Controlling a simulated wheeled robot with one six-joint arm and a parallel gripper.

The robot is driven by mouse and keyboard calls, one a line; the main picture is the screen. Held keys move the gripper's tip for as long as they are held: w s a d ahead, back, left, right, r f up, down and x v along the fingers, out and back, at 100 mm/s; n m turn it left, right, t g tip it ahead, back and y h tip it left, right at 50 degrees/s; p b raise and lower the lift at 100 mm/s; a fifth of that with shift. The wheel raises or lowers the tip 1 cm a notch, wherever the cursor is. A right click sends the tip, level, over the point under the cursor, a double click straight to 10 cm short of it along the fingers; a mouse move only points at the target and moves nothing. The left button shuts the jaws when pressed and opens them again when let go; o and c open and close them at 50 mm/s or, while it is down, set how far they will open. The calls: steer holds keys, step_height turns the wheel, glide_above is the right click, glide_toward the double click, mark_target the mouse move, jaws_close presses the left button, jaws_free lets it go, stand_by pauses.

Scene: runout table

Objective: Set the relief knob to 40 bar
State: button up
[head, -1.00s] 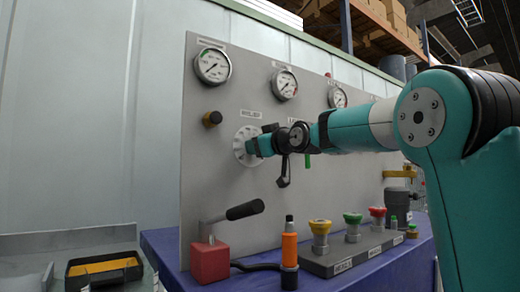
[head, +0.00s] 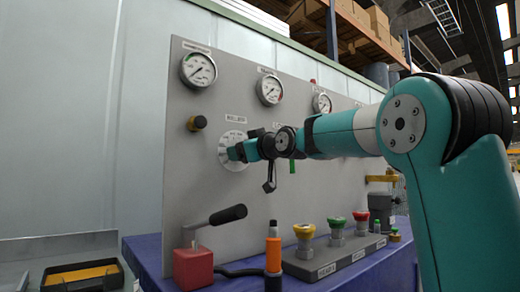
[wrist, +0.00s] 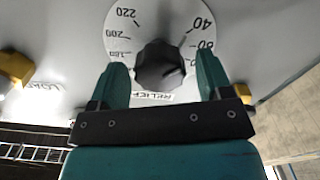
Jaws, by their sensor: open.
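The relief knob (wrist: 160,66) is black and fluted, in the middle of a white round dial (wrist: 122,40) with numbers such as 40, 60, 200 and 220. The wrist view shows it upside down, with a "RELIEF" label below. The knob's pointer is too unclear to read. My gripper (wrist: 163,76) is open, with one teal finger on each side of the knob. A small gap shows on the left; contact on the right cannot be told. In the head view my gripper (head: 238,151) is at the dial (head: 227,160) on the grey panel, hiding the knob.
A red block with a black lever (head: 228,214), an orange-handled tool (head: 273,252) and several coloured buttons (head: 304,231) stand on the blue bench (head: 150,250).

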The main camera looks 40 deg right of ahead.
steer(key=s, duration=1.7)
steer(key=shift+d+b, duration=0.3)
